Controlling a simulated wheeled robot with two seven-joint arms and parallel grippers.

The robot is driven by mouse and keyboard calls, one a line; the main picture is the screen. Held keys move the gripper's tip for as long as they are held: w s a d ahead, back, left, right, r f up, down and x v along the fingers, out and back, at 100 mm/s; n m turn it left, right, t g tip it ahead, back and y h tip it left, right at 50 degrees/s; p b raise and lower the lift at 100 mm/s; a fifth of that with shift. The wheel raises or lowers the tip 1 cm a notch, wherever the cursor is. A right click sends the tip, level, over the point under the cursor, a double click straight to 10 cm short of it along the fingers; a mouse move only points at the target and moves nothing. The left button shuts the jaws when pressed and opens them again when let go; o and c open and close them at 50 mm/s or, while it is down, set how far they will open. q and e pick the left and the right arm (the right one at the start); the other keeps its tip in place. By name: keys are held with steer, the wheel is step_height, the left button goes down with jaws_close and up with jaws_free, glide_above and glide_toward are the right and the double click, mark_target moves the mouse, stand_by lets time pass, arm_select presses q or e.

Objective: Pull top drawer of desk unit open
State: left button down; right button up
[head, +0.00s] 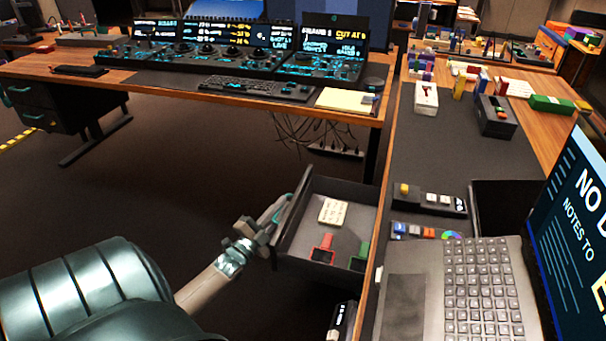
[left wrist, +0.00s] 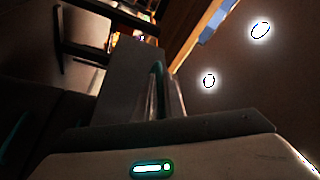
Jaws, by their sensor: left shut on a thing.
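The top drawer (head: 325,258) of the desk unit stands pulled out to the left from under the right-hand desk, its inside showing. It holds a cream note block (head: 333,211), a red item (head: 321,247) and a green item (head: 359,256). My left gripper (head: 272,214) is at the outside of the drawer front, shut on its teal handle (head: 283,208). In the left wrist view the fingers (left wrist: 165,98) close around the teal handle (left wrist: 158,72) beside the dark drawer front (left wrist: 120,90). The fingers hide part of the handle. My right gripper is not in view.
The right-hand desk (head: 385,215) carries a laptop (head: 470,290), a small control box (head: 428,199) and coloured blocks. A second desk (head: 330,112) with a lit console (head: 215,55) stands behind. The floor (head: 180,180) left of the drawer is clear.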

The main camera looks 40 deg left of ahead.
arm_select(q)
steer(key=shift+s+a+f, duration=0.1)
steer(key=shift+s+a, duration=0.3)
steer(key=shift+a, duration=0.4)
steer(key=shift+s+a, duration=0.4)
steer(key=shift+a, duration=0.4)
steer(key=c, duration=2.1)
jaws_free()
steer(key=shift+s, duration=0.15)
steer(key=shift+v, duration=8.55)
steer(key=shift+d, duration=0.1)
steer(key=shift+f, duration=0.1)
